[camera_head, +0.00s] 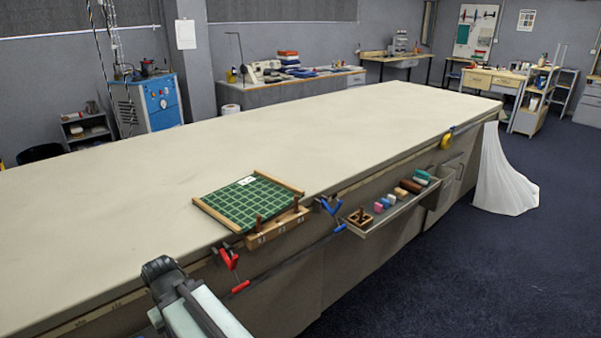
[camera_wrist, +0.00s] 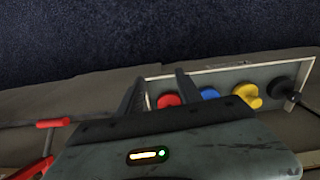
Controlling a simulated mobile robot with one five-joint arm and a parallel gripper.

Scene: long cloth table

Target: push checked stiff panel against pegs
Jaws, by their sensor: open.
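The checked stiff panel (camera_head: 245,203) is green with pale grid lines, a white label and wooden strips along two sides. It lies flat on the long cloth table (camera_head: 330,130), near the front edge. A wooden block (camera_head: 279,228) with upright dark pegs (camera_head: 259,222) is at that edge, in front of the panel. I cannot tell whether the panel touches the pegs. My gripper (camera_wrist: 158,78) shows in the wrist view with its two fingers apart and nothing between them. The panel and pegs are not in the wrist view. My arm shows at lower left in the head view.
A red clamp (camera_head: 229,259) and a blue clamp (camera_head: 331,206) flank the block on the table edge. A tray (camera_head: 388,212) of small coloured items hangs right of them. The tabletop behind the panel is clear.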

